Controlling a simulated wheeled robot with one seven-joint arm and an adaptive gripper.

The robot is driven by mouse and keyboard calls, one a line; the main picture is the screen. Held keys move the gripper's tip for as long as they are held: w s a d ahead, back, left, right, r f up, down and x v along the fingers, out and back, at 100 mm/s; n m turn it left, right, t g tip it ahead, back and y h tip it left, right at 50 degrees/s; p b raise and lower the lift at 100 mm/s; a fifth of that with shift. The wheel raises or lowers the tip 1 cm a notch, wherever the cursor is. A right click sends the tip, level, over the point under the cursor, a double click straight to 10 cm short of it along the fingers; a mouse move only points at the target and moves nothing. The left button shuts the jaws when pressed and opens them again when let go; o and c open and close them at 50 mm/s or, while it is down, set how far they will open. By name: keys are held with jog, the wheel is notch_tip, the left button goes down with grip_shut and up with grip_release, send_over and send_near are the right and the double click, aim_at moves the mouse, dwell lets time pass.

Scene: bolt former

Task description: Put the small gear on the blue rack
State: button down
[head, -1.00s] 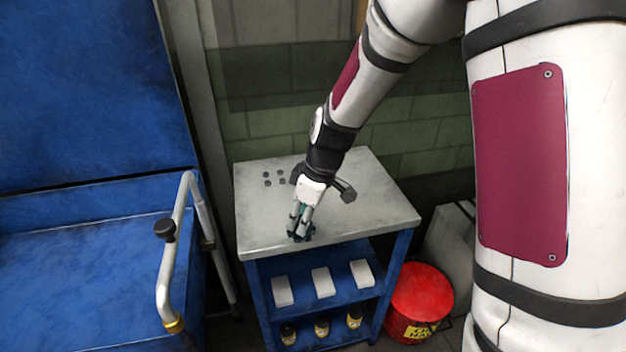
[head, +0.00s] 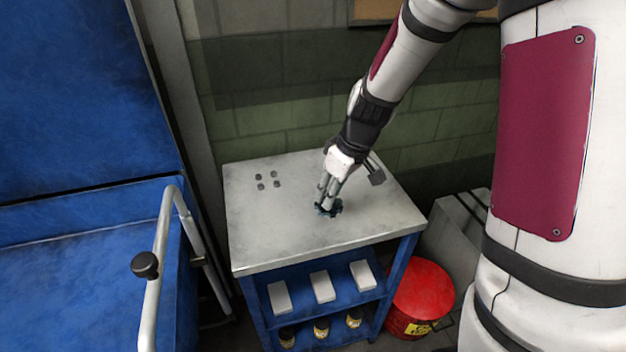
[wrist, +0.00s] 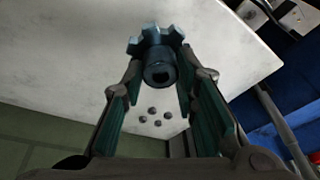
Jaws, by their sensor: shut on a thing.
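The small gear is dark teal with blunt teeth and a hub with a dark bore. It shows between my fingertips in the wrist view (wrist: 158,45) and over the worktop in the head view (head: 333,211). My gripper (head: 327,199) is shut on the gear, with a finger on each side of the hub in the wrist view (wrist: 157,78). The blue rack (head: 402,262) has a grey top (head: 270,225). The gear is over the middle right of this top; I cannot tell whether it touches.
Several small dark pieces (head: 267,181) lie at the back left of the top. White boxes (head: 322,286) and bottles (head: 321,327) stand on the shelves below. A red bin (head: 421,290) stands to the right, and a metal rail (head: 165,250) with a blue machine to the left.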

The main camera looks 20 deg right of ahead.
jog(key=w, duration=0.4)
jog(key=w+f, duration=0.1)
jog(key=w, duration=0.9)
jog(key=shift+w+f, duration=0.2)
jog(key=shift+w, duration=0.05)
jog(key=shift+f, duration=1.75)
jog(key=shift+f, duration=0.2)
jog(key=c, duration=1.3)
grip_release()
jog(key=shift+r, duration=0.1)
